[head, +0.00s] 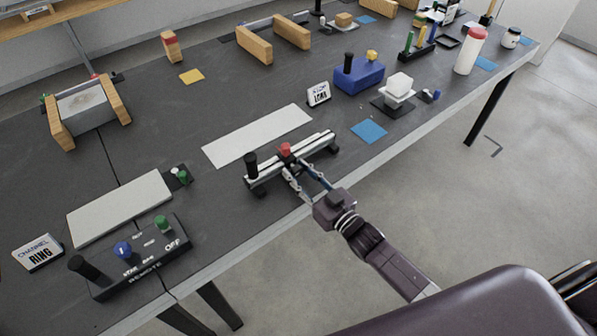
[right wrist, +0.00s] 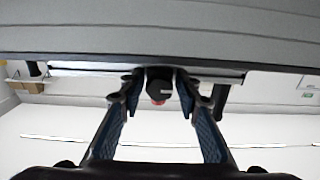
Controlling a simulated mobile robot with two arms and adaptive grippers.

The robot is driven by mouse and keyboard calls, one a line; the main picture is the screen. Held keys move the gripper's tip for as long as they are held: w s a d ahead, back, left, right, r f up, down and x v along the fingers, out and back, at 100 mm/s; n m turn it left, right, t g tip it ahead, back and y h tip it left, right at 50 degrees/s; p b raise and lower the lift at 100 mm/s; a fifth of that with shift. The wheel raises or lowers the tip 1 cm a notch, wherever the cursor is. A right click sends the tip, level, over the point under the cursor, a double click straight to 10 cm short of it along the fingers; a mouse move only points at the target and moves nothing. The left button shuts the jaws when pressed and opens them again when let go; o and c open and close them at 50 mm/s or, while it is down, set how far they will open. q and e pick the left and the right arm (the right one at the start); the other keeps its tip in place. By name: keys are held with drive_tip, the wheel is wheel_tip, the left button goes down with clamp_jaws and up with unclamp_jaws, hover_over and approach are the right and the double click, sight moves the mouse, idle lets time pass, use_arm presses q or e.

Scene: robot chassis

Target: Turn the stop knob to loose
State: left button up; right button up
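A rail fixture with two pale bars (head: 300,160) lies near the table's front edge, with a red-topped carriage (head: 285,150) on it. A round black knob with a white mark, which appears to be the stop knob (right wrist: 158,80), faces the right wrist camera; the red part (right wrist: 158,101) shows just below it there. In the head view the knob is hidden or too small to make out. My right gripper (head: 298,168) is at the front of the rail. Its fingers are open, one on each side of the knob, with small gaps visible in the right wrist view (right wrist: 160,84). My left gripper is out of view.
A black upright handle (head: 251,163) stands at the rail's left end. A "STOP LONG" sign (head: 318,94) stands behind the rail, near a white plate (head: 257,135). A blue square (head: 369,131) lies to the right. A black control box (head: 140,257) sits at front left.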

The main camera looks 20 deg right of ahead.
clamp_jaws()
drive_tip(key=shift+n, duration=0.3)
drive_tip(key=n, duration=0.3)
drive_tip(key=shift+n, duration=0.3)
drive_tip(key=n, duration=0.3)
drive_tip(key=shift+d+n, duration=0.1)
drive_tip(key=shift+n, duration=0.2)
drive_tip(key=n+b, duration=0.1)
drive_tip(key=n, duration=0.4)
drive_tip(key=shift+b, duration=0.35)
drive_tip(key=n+b, duration=0.1)
drive_tip(key=n, duration=0.3)
drive_tip(key=shift+d+r+n, duration=0.1)
drive_tip(key=shift+r+n, duration=0.05)
drive_tip(key=shift+n, duration=0.15)
drive_tip(key=shift+o, duration=2.1)
unclamp_jaws()
